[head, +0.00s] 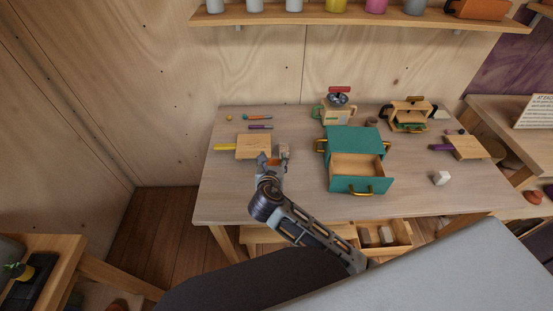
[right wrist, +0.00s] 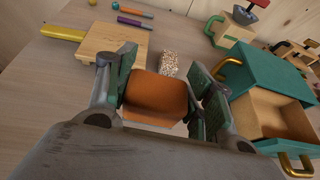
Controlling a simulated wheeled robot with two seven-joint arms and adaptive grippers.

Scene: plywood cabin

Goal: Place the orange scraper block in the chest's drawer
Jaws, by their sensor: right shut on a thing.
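The orange scraper block (right wrist: 156,98) sits between the fingers of my right gripper (right wrist: 160,80), which is shut on it. In the head view the right gripper (head: 271,160) is at the left part of the table, left of the chest, and mostly hides the block. I cannot tell whether the block touches the table. The teal chest (head: 353,139) stands at mid-table with its drawer (head: 357,184) pulled open toward me. The drawer looks empty and has a brass handle. The chest also shows at the right of the right wrist view (right wrist: 262,75). My left gripper is out of view.
A speckled block (right wrist: 170,64) stands just beyond the gripper. A wooden board with a yellow handle (head: 252,147) lies behind it. A white cube (head: 440,178) is right of the drawer. A green-handled wooden device (head: 337,112) stands behind the chest. The table's front-left area is clear.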

